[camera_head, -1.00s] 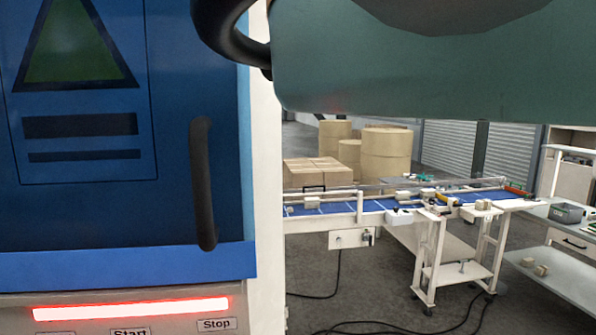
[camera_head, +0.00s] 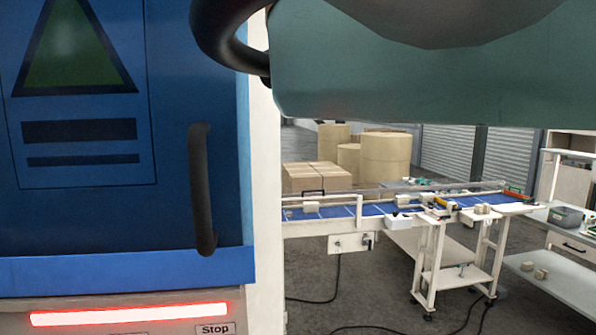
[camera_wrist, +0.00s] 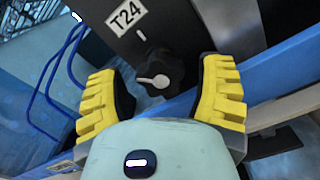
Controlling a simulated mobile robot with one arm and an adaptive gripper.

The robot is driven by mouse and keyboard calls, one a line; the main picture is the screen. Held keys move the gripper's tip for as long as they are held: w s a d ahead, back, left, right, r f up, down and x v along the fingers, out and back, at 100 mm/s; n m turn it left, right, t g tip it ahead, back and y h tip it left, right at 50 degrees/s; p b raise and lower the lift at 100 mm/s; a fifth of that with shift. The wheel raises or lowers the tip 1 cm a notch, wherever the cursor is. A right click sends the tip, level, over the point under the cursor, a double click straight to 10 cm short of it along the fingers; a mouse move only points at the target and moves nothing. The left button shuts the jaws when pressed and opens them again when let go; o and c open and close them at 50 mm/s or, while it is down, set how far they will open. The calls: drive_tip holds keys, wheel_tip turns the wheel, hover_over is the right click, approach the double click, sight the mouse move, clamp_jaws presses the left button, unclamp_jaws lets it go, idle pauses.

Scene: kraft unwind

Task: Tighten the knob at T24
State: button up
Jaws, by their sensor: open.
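The black lobed knob (camera_wrist: 159,72) with a white pointer mark is in the wrist view, on a dark plate (camera_wrist: 182,25). A white label reading T24 (camera_wrist: 126,17) is on the same plate, above and left of the knob. My gripper (camera_wrist: 164,90) is open, its yellow ribbed fingers on either side of the knob with a gap to each. I cannot tell how far the knob is in depth from the fingertips. The knob and my gripper's fingers do not show in the head view.
A blue rail (camera_wrist: 275,70) runs beside the right finger, and blue cables (camera_wrist: 58,80) hang at left. In the head view, a blue cabinet door with a black handle (camera_head: 203,190) fills the left. A conveyor (camera_head: 372,209) and cardboard boxes (camera_head: 317,178) stand farther back.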

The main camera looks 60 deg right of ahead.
drive_tip(key=v, duration=1)
drive_tip(key=shift+s+a, duration=0.25)
drive_tip(key=shift+s, duration=0.05)
drive_tip(key=shift+o, duration=1.4)
drive_tip(key=shift+a+r, duration=0.1)
drive_tip(key=shift+a, duration=0.05)
drive_tip(key=w+d+n+p, duration=0.1)
drive_tip(key=w+d+n, duration=0.1)
drive_tip(key=w, duration=0.1)
drive_tip(key=w+d+n+p, duration=0.2)
drive_tip(key=d, duration=0.1)
drive_tip(key=w+d+f+n+p, duration=0.1)
drive_tip(key=w+d+n, duration=0.2)
drive_tip(key=shift+w+d, duration=0.25)
drive_tip(key=shift+w, duration=0.05)
drive_tip(key=shift+w+d+f+p, duration=0.2)
drive_tip(key=shift+w+d+p, duration=0.4)
drive_tip(key=shift+w+p, duration=0.05)
